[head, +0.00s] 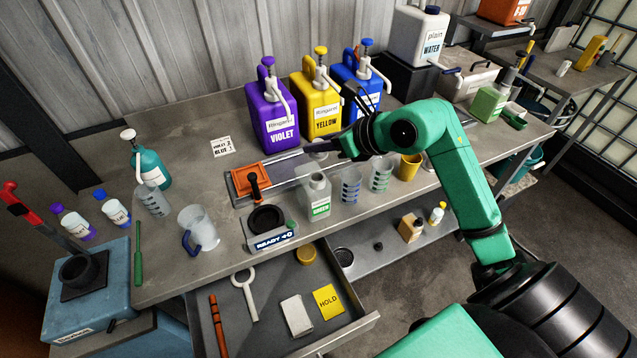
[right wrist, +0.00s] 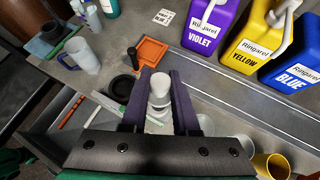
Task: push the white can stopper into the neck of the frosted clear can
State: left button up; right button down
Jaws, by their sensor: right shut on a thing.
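The frosted clear can (head: 319,196), with a green label reading GREEN, stands upright near the front of the bench in the head view. Its neck (head: 318,178) is on top and looks open. My right gripper (right wrist: 161,78) is shut on the white can stopper (right wrist: 160,90), which sits between its two dark fingers in the right wrist view. In the head view my right wrist is behind and above the can, apart from its neck. I cannot make out the stopper clearly there. My left gripper is not in view.
Violet (head: 270,118), yellow (head: 317,105) and blue (head: 361,82) pump jugs stand behind. Clear graduated cups (head: 350,186) and a yellow cup (head: 409,167) are right of the can. A black dish (head: 266,219) and orange tray (head: 248,180) are left. An open drawer (head: 290,335) juts out in front.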

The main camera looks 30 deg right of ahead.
aim_at(318, 160)
jog(key=shift+w+d+r, duration=0.15)
jog(key=shift+d+r, duration=0.4)
jog(key=shift+r, duration=0.1)
jog(key=shift+w+a+m, duration=0.1)
jog(key=shift+a+m, duration=0.05)
jog(key=shift+m, duration=0.15)
jog(key=shift+w+a+f+b, duration=0.1)
jog(key=shift+a+f+b, duration=0.35)
jog(key=shift+f, duration=0.15)
jog(key=shift+a+f+b, duration=0.35)
jog(key=shift+f+b, duration=0.1)
jog(key=shift+f, duration=0.1)
jog(key=f+b, duration=0.1)
jog(key=f, duration=0.1)
jog(key=d+f+b, duration=0.1)
jog(key=f+b, duration=0.1)
jog(key=shift+a, duration=0.15)
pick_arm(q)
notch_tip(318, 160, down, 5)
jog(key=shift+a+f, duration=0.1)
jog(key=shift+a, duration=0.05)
pick_arm(e)
jog(key=shift+a, duration=0.1)
pick_arm(q)
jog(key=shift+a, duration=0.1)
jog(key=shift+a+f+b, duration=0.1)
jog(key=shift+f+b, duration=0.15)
jog(key=shift+b, duration=0.25)
pick_arm(e)
jog(key=shift+f, duration=0.1)
